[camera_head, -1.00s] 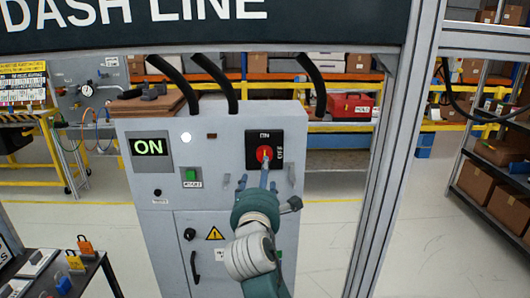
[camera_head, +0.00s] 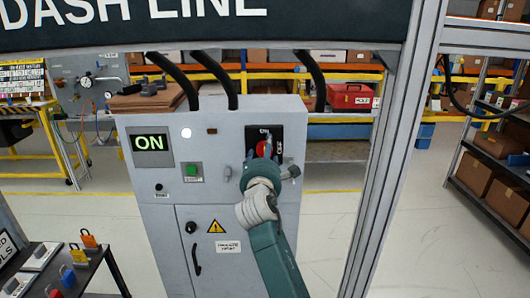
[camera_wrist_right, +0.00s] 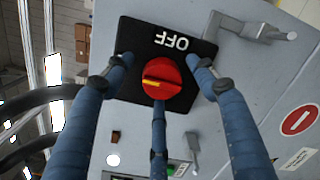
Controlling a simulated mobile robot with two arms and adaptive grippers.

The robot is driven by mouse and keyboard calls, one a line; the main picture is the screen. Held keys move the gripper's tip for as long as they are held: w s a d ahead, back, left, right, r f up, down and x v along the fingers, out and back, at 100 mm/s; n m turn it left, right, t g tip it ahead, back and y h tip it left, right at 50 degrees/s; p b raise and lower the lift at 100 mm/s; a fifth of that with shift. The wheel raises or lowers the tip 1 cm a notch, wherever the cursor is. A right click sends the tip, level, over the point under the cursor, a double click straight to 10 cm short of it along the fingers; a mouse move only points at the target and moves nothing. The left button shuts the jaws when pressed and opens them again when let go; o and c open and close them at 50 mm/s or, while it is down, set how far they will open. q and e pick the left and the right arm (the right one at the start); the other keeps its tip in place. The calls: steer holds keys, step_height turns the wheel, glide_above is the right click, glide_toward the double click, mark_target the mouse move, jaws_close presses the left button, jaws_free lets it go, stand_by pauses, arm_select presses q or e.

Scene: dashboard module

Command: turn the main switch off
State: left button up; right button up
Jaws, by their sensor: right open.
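The main switch is a red round knob (camera_head: 262,147) on a black plate (camera_head: 276,133) at the upper right of the grey cabinet. In the right wrist view the knob (camera_wrist_right: 172,66) has a yellow mark, and upside-down "OFF" lettering shows above it. My right gripper (camera_head: 264,158) is at the switch with its fingers spread around the knob, two at the sides and one below. It is open, and I cannot tell whether any finger touches the knob. In the head view the gripper partly hides the knob. My left gripper is not in view.
The cabinet's display (camera_head: 152,143) reads ON in green. A green button (camera_head: 193,170) sits left of the switch. A metal post (camera_head: 385,160) stands right of the cabinet. A dark table (camera_head: 88,276) with padlocks is at lower left. A handle (camera_wrist_right: 255,27) is near the plate.

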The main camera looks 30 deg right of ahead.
steer(key=c, duration=1.1)
steer(key=shift+r, duration=0.1)
